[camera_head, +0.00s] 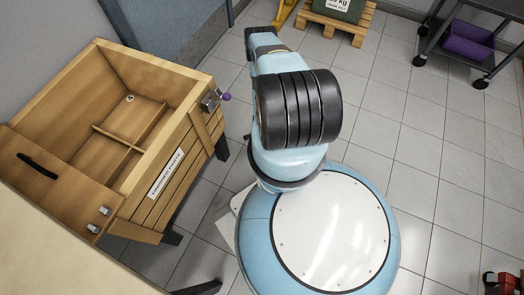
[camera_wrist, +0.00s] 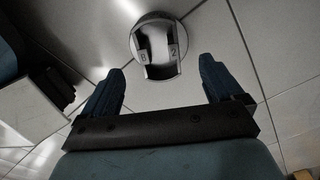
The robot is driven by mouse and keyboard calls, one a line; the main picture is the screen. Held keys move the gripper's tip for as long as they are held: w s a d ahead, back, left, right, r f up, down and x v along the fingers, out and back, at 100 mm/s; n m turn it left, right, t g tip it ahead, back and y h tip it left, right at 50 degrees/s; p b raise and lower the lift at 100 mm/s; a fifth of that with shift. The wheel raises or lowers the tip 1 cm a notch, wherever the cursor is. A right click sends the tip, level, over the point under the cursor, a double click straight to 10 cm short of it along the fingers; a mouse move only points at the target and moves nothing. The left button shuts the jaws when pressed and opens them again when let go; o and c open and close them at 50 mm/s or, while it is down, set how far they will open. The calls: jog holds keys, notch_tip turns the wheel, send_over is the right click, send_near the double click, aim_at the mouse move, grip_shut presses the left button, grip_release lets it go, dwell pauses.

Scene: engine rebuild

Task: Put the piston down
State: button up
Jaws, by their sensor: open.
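The piston (camera_wrist: 158,48) is a round grey metal part with a dark slot across it and pale marks that look like "B" and "2". In the wrist view it shows against the floor tiles, beyond the fingertips. My gripper (camera_wrist: 162,72) is open, with its two dark blue fingers wide apart and nothing between them. The piston looks apart from both fingers; I cannot tell whether it rests on the floor. In the head view my arm hides the gripper, and the piston is not seen.
A wooden crate (camera_head: 205,82) with inner dividers and a purple-knobbed latch (camera_head: 226,97) stands at left. A pallet (camera_head: 335,24) carries a green box (camera_head: 345,8). A dark cart (camera_head: 480,66) with a purple bin (camera_head: 466,43) is top right.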

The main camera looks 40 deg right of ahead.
jog(key=shift+d+f, duration=0.15)
jog(key=shift+f, duration=2.45)
grip_shut()
